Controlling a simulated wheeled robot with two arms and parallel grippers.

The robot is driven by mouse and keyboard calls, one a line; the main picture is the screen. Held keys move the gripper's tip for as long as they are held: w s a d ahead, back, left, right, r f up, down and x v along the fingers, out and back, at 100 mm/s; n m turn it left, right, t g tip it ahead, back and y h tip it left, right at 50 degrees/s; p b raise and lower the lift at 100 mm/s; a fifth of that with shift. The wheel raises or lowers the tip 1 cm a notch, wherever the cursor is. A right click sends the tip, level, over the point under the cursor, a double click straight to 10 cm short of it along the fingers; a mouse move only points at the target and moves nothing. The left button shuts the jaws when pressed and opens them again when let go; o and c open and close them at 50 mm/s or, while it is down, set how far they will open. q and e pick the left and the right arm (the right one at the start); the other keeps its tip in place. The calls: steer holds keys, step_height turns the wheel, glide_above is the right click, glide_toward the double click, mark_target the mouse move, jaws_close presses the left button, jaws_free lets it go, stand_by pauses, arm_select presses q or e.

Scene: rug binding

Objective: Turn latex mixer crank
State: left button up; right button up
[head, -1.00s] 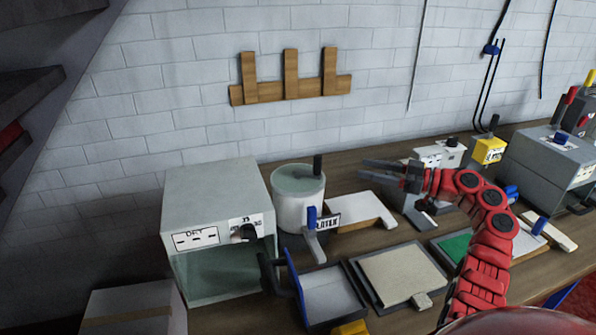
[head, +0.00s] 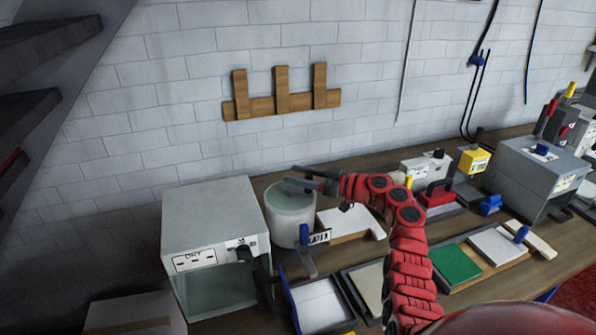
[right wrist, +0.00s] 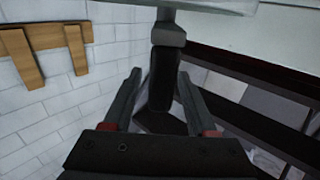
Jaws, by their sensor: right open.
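The latex mixer (head: 290,222) is a white round pot with a pale green top, a front label (head: 319,238) and a blue-handled tap (head: 304,235). It stands right of the grey DRY box. My right gripper (head: 296,177) reaches in from the right over the mixer's top; its jaws are open. In the right wrist view, the black crank handle (right wrist: 163,82) lies between the two open fingers (right wrist: 159,76), below a grey crank piece (right wrist: 168,33). I cannot tell whether either finger touches it. In the head view my gripper hides the handle. My left gripper is not in view.
The grey DRY box (head: 217,215) stands close left of the mixer. A white board (head: 350,220) lies to its right. Several trays, including one with a green pad (head: 456,263), lie along the front. A wooden rack (head: 283,103) hangs on the brick wall.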

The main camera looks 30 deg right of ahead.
jaws_close()
stand_by(0.3)
steer(key=shift+a+f, duration=0.1)
steer(key=shift+f, duration=0.05)
